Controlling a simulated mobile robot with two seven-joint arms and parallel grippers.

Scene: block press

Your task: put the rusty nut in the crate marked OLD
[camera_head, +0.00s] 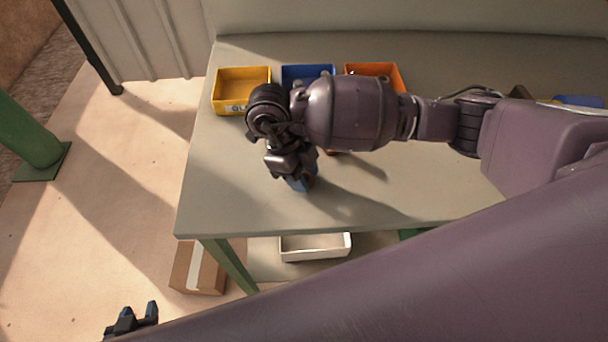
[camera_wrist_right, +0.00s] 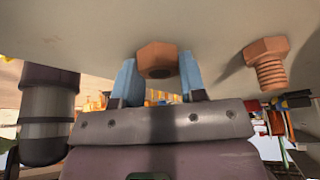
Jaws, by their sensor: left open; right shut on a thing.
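In the head view my right gripper (camera_head: 303,182) points down over the front part of the table, and the nut is mostly hidden there. The yellow crate (camera_head: 228,107) at the back left carries a white label with "OL" showing; my wrist covers the rest. My left gripper (camera_head: 138,317) is open and empty at the lower left, off the table.
A blue crate (camera_head: 306,70) and an orange crate (camera_head: 374,68) stand right of the yellow one, partly behind my right arm. A rusty bolt (camera_wrist_right: 267,60) is beside the nut in the wrist view. The table's (camera_head: 220,190) front left is clear.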

